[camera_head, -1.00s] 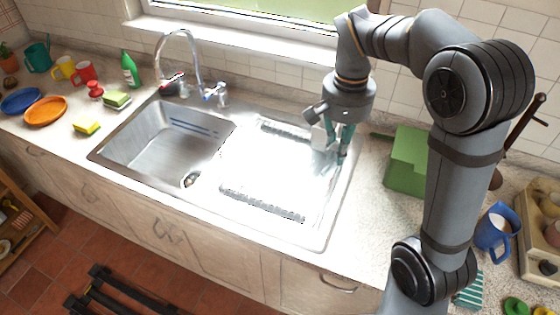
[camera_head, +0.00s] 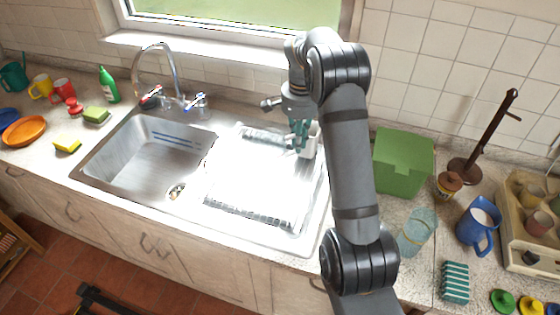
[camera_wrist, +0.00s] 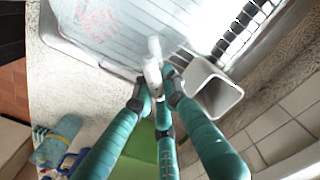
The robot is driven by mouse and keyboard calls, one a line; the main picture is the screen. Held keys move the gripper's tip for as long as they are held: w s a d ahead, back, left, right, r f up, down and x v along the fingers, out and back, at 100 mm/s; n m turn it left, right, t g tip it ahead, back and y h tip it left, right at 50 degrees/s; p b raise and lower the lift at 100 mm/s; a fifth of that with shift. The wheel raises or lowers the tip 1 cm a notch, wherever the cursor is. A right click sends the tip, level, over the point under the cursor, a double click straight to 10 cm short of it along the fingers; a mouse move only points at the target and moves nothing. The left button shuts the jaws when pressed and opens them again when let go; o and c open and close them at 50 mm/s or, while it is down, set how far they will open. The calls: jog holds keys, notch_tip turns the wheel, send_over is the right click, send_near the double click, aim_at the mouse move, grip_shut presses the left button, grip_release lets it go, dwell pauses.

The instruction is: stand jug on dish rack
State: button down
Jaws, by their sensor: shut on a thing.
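My gripper (camera_head: 299,140) hangs over the right part of the white dish rack (camera_head: 250,216) on the sink's drainer. In the wrist view its teal fingers (camera_wrist: 158,82) are closed around a pale, glassy piece that looks like the handle of a clear jug (camera_wrist: 154,55). Faint red markings beyond the fingertips seem to lie on its see-through side. The jug's outline and base are lost in the glare, so I cannot tell whether it touches the rack.
A white open holder (camera_head: 311,143) stands close beside my gripper; it also shows in the wrist view (camera_wrist: 213,94). The sink basin (camera_head: 145,155) is empty.

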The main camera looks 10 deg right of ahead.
jog(key=a+f+p, duration=0.1)
jog(key=f, duration=0.1)
jog(key=a+f, duration=0.2)
jog(key=a+f+p, duration=0.1)
jog(key=f, duration=0.1)
jog(key=shift+s+a+f+p, duration=0.25)
jog(key=shift+s+a+p, duration=0.05)
jog(key=shift+s, duration=0.05)
jog(key=shift+f, duration=0.15)
jog(key=shift+f, duration=0.1)
jog(key=shift+f+b, duration=0.15)
jog(key=shift+b, duration=0.2)
jog(key=c, duration=1.8)
grip_release()
